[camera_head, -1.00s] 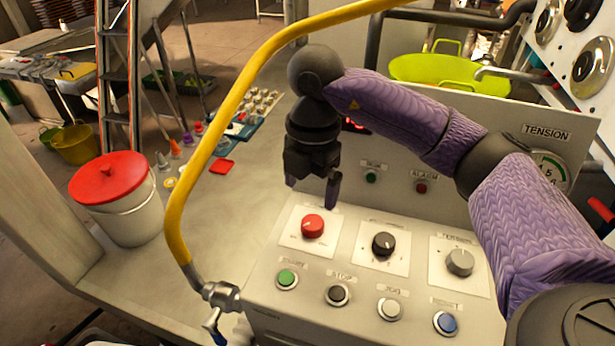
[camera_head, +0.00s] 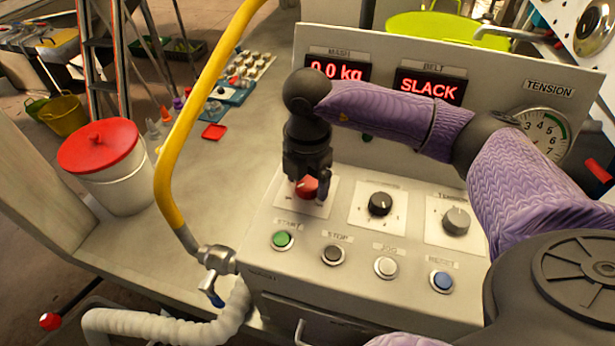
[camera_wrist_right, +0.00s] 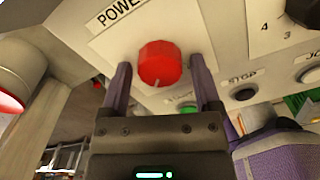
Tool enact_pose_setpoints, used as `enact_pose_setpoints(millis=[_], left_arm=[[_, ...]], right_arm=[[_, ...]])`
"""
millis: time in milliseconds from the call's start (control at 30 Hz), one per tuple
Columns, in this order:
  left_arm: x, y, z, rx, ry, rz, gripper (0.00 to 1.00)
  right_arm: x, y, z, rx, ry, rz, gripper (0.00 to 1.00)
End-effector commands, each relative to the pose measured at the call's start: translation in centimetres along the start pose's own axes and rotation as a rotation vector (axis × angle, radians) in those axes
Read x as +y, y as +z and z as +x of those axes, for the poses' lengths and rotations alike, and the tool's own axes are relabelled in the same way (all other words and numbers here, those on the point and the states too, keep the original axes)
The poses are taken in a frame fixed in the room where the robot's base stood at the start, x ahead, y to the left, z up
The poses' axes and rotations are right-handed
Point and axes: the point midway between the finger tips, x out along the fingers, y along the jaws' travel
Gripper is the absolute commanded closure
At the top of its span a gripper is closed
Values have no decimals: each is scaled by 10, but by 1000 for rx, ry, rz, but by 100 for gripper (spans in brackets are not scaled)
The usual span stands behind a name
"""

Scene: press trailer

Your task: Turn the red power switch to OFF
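The red power switch (camera_head: 306,187) is a round knob on a white plate at the left of the control panel. In the right wrist view the red knob (camera_wrist_right: 159,63) shows below the label POWER, with a small mark on its lower edge. My right gripper (camera_head: 309,192) is at the knob, its fingers on either side of it. In the right wrist view the gripper (camera_wrist_right: 160,78) is open, with gaps between the fingers and the knob. Whether either finger touches the knob cannot be told. My left gripper is not in view.
A black knob (camera_head: 380,204) and a grey knob (camera_head: 455,220) sit to the right. Green (camera_head: 282,240), black (camera_head: 332,255), white (camera_head: 386,267) and blue (camera_head: 441,281) buttons line the front. A yellow hose (camera_head: 190,130) passes left of the panel. Displays read 0.0 kg and SLACK.

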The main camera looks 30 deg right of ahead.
Motion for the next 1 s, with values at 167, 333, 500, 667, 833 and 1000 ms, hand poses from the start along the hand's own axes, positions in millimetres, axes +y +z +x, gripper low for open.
enact_pose_setpoints(millis=[167,333,500,667,833,1000], left_arm=[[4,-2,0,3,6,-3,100],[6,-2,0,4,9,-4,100],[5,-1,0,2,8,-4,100],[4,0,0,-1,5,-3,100],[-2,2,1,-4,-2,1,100],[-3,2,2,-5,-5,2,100]], right_arm=[[0,0,0,0,0,0,59],[0,0,0,0,0,0,95],[0,0,0,0,0,-6,98],[0,0,0,0,0,-49,98],[0,0,0,-1,-1,-153,98],[0,0,0,-1,-1,-303,98]])
